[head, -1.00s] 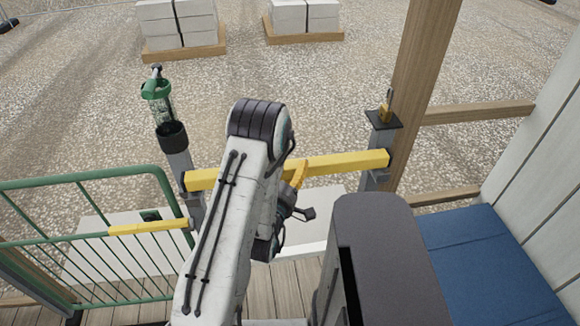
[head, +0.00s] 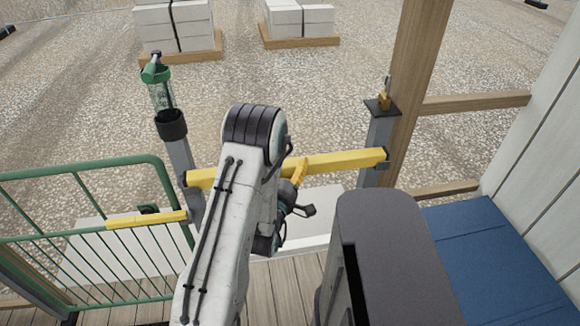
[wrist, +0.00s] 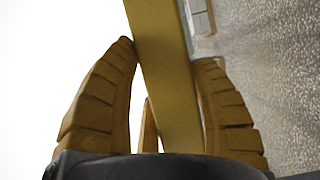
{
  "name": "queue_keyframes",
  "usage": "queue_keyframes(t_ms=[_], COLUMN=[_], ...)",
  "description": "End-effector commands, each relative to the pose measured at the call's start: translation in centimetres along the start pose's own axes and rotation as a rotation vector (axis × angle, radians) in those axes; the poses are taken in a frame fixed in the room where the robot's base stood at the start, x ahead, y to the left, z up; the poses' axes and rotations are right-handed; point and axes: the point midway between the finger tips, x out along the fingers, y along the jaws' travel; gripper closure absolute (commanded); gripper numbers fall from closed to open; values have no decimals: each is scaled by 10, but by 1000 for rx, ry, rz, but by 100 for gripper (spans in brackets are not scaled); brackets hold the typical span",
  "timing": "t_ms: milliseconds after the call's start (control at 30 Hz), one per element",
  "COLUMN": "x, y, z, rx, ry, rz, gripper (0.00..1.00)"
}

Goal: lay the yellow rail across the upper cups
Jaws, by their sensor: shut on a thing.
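The yellow rail (head: 335,163) lies almost level, spanning from the left grey post (head: 180,155) to the right grey post (head: 379,133). My gripper (head: 298,172) is shut on the rail near its middle. In the wrist view the ribbed yellow fingers of my gripper (wrist: 165,52) stand on both sides of the rail (wrist: 160,40). The rail's right end is at a small grey bracket on the right post, and its left end is at the left post. The cups are largely hidden, and I cannot tell whether either end rests in one. My arm hides part of the rail.
A green gate (head: 85,180) stands left, with a shorter yellow bar (head: 147,220) at its right side. A padlock (head: 384,102) sits on the right post. A timber upright (head: 415,80) and a blue seat (head: 490,260) are right. Gravel lies beyond.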

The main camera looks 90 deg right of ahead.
Motion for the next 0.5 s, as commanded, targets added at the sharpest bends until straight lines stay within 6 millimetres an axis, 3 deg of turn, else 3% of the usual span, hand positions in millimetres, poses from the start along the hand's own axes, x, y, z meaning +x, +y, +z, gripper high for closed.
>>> queue_keyframes(t_ms=[167, 200, 500], x=[0, 0, 0], y=[2, 2, 1], z=[0, 0, 0], rx=[0, 0, 0], ry=[0, 0, 0], rz=[6, 6, 3], gripper=[82, 43, 17])
